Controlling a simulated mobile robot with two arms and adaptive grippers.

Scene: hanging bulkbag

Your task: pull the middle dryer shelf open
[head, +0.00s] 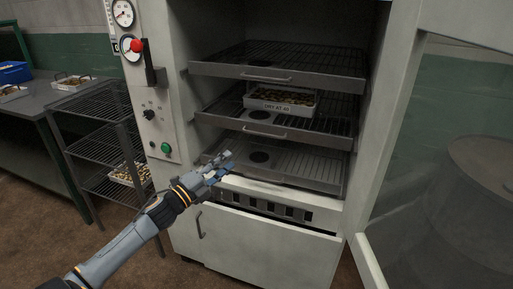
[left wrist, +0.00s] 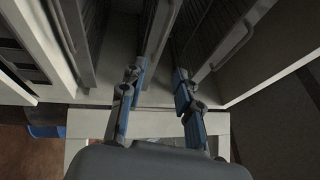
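The dryer cabinet stands open with three wire shelves. The middle shelf (head: 325,140) has a grey front rail with a bar handle (head: 264,131), and it sits between the top shelf (head: 320,82) and the bottom shelf (head: 310,178). A white tray of food pieces (head: 280,100) with a label rests on the middle shelf. My left gripper (head: 220,165) is at the left front of the bottom shelf, lower and left of the middle handle. My right gripper is out of view.
The dryer's glazed door (head: 385,160) stands open on the right. A control panel with gauges and a red knob (head: 136,45) is on the left post. A lower cabinet door (head: 265,240) is shut. A wire rack (head: 105,145) and a table (head: 38,103) stand left.

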